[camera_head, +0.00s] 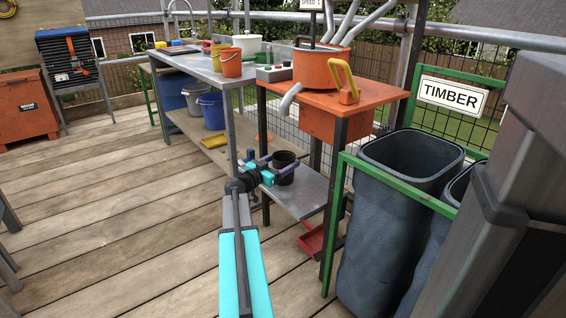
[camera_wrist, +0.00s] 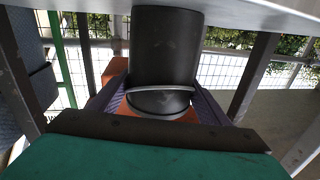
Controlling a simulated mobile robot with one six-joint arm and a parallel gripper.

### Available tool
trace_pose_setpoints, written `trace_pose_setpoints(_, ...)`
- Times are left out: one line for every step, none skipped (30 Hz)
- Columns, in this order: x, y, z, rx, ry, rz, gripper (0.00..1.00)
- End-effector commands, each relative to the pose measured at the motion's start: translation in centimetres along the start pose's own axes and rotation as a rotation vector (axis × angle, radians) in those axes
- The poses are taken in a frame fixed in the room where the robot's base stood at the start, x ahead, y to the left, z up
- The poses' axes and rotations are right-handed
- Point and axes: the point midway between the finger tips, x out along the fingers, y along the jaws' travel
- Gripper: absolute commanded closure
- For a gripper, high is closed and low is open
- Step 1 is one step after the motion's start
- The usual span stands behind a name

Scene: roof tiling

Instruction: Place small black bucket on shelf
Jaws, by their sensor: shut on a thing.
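The small black bucket (camera_head: 284,163) is upright at the grey lower shelf (camera_head: 307,195) under the orange-topped stand. My gripper (camera_head: 275,168) is shut on the bucket, with its purple fingers on either side of it. In the wrist view, which appears upside down, the bucket (camera_wrist: 168,50) fills the middle between the fingers, and its wire handle hangs across it near the rim. The shelf's pale surface (camera_wrist: 80,4) runs along the top of that view, at the bucket's base. I cannot tell whether the base touches the shelf or is slightly above it.
The stand's orange top (camera_head: 375,95) is above the shelf, and its dark legs flank it. A red tray (camera_head: 312,240) lies beneath. Large grey bins (camera_head: 395,215) in a green frame stand to the right. A steel table with buckets (camera_head: 211,110) on its lower shelf is behind left.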

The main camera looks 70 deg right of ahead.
Motion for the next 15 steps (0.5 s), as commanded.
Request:
trace_pose_setpoints(0.01, 0.0, 0.0, 0.0, 0.0, 0.0, 0.24)
trace_pose_setpoints(0.01, 0.01, 0.0, 0.0, 0.0, 0.0, 0.19)
trace_pose_setpoints(0.01, 0.01, 0.0, 0.0, 0.0, 0.0, 0.12)
trace_pose_setpoints(0.01, 0.01, -0.01, 0.0, 0.0, 0.0, 0.1)
trace_pose_setpoints(0.01, 0.01, -0.01, 0.0, 0.0, 0.0, 0.1)
trace_pose_setpoints(0.02, 0.01, -0.01, 0.0, 0.0, 0.0, 0.1)
trace_pose_setpoints(0.02, 0.01, -0.01, 0.0, 0.0, 0.0, 0.1)
trace_pose_setpoints(0.02, 0.02, -0.01, 0.0, 0.0, 0.0, 0.1)
trace_pose_setpoints(0.02, 0.02, -0.02, 0.0, 0.0, 0.0, 0.1)
trace_pose_setpoints(0.02, 0.02, -0.02, 0.0, 0.0, 0.0, 0.1)
trace_pose_setpoints(0.02, 0.02, -0.02, 0.0, 0.0, 0.0, 0.1)
trace_pose_setpoints(0.02, 0.02, -0.02, 0.0, 0.0, 0.001, 0.1)
trace_pose_setpoints(0.02, 0.03, -0.03, 0.0, 0.0, 0.0, 0.1)
trace_pose_setpoints(0.02, 0.03, -0.04, 0.0, 0.0, 0.001, 0.1)
trace_pose_setpoints(0.02, 0.03, -0.07, 0.0, 0.0, 0.001, 0.1)
